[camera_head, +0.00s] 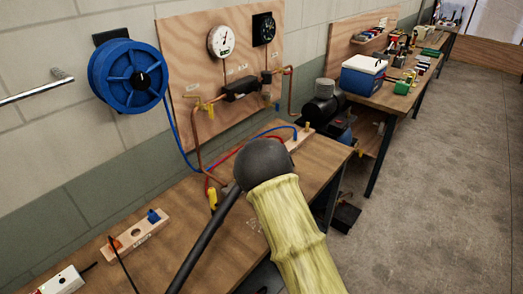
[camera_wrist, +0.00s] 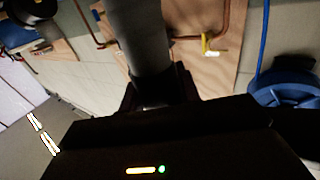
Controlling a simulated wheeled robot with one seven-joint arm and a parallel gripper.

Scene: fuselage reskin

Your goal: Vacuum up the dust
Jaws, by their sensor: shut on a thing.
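My gripper (camera_wrist: 156,92) shows in the wrist view, shut around a dark grey tube (camera_wrist: 140,35). The tube runs up out of the top of that picture, so its far end is hidden. It looks like part of a vacuum tool, but I cannot tell for sure. In the head view, a dark round end on a pale yellow sleeve and a black rod (camera_head: 205,245) cross the workbench (camera_head: 185,205). I cannot make out my gripper's fingers there. No dust is clearly visible in either view.
A blue reel (camera_head: 128,79) and a plywood gauge board (camera_head: 190,60) are on the wall. A wooden socket strip (camera_head: 136,235) lies on the bench. A blue-and-white cooler (camera_head: 363,75) stands on the farther bench. The concrete floor (camera_head: 440,180) at right is clear.

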